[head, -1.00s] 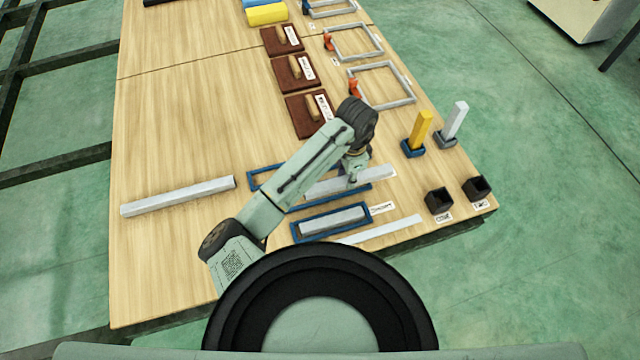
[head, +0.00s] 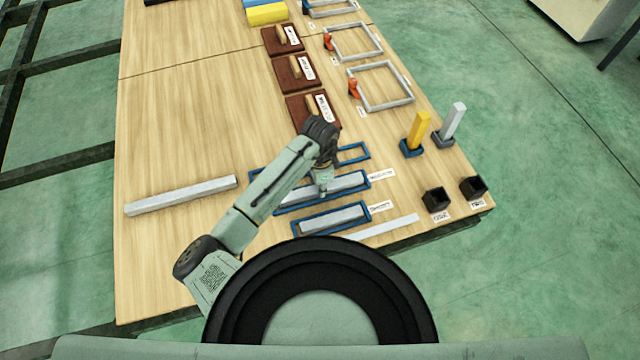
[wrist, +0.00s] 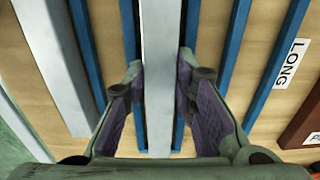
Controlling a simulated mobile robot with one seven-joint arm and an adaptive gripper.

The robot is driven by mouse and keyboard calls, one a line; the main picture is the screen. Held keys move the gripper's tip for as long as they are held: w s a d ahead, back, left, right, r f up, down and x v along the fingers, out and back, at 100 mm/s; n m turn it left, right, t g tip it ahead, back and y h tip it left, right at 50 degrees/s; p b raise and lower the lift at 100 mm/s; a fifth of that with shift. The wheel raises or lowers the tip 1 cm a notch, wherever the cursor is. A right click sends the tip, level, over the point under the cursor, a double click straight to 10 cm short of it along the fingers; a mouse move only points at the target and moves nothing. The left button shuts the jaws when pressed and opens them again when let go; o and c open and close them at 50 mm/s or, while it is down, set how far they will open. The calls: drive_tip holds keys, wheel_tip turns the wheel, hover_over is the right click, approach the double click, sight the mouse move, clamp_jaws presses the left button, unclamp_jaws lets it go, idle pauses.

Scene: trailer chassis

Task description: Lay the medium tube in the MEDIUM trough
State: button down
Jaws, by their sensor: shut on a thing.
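My gripper (head: 323,188) is shut on the medium tube (head: 346,184), a light grey square bar, gripped across its width. The tube lies lengthwise along the middle blue trough (head: 368,181), which I take as the MEDIUM one; its label is too small to read. In the wrist view, the tube (wrist: 161,30) runs between two blue rails (wrist: 189,25), about parallel to them, with my gripper's fingers (wrist: 161,70) on both sides. It appears within the trough outline. I cannot tell whether it rests on the bottom. My arm hides part of the tube's left side.
The empty trough behind, labelled LONG (wrist: 290,63), is partly covered by my arm. The front trough (head: 297,232) holds a shorter grey tube (head: 333,219). A longer grey tube (head: 180,195) lies at left. A flat pale strip (head: 390,228) lies near the front edge. Upright bars stand at right.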

drive_tip(key=shift+f, duration=0.15)
drive_tip(key=c, duration=1.3)
unclamp_jaws()
